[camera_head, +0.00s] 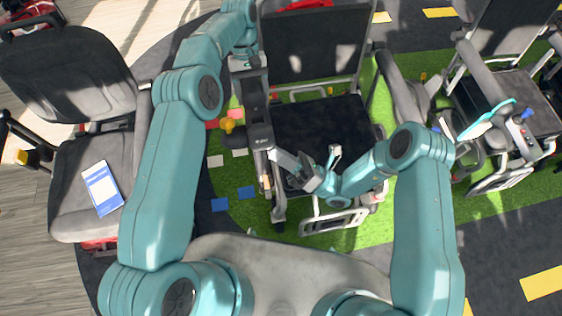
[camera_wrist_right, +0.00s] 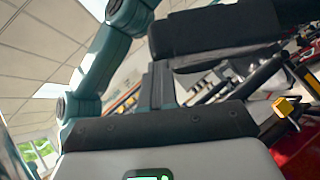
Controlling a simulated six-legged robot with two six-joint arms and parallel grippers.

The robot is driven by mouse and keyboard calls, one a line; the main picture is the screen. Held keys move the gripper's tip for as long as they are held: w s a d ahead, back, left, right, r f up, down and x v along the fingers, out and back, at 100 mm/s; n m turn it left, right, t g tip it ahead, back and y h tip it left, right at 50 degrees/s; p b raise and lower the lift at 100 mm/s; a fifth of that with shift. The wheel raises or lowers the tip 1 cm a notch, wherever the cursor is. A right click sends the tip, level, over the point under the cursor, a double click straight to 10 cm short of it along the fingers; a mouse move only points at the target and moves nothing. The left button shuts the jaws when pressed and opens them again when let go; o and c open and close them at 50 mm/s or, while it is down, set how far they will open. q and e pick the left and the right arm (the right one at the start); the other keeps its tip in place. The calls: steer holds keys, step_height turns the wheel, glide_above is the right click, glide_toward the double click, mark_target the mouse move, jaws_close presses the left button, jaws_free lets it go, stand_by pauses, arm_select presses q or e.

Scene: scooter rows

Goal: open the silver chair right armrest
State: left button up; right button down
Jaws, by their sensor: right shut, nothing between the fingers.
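The silver chair (camera_head: 318,130) has a black seat and a silver frame and stands in the middle, its backrest away from me. Its right armrest (camera_head: 254,95) is a dark bar along the picture-left side. My right gripper (camera_head: 287,163) is shut and empty just beside the near end of that armrest, low over the seat's left edge; contact is unclear. In the right wrist view a dark padded part (camera_wrist_right: 215,38) is above the gripper, probably the chair's. My left gripper (camera_head: 246,62) is by the armrest's far end; its fingers are not clear.
A black chair (camera_head: 72,85) with a blue-white booklet (camera_head: 102,187) stands at left. More wheelchairs (camera_head: 510,90) stand at right. The chair's other armrest (camera_head: 402,92) is on its picture-right side. A yellow knob (camera_head: 228,125) is beside the right armrest. Green mat (camera_head: 235,205) lies below.

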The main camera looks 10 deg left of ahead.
arm_select(q)
steer(key=shift+s+d+f, duration=0.25)
steer(key=shift+s+f, duration=0.15)
steer(key=shift+f, duration=0.2)
steer(key=o, duration=1.4)
steer(key=shift+w+r, duration=0.1)
steer(key=shift+a+r, duration=0.1)
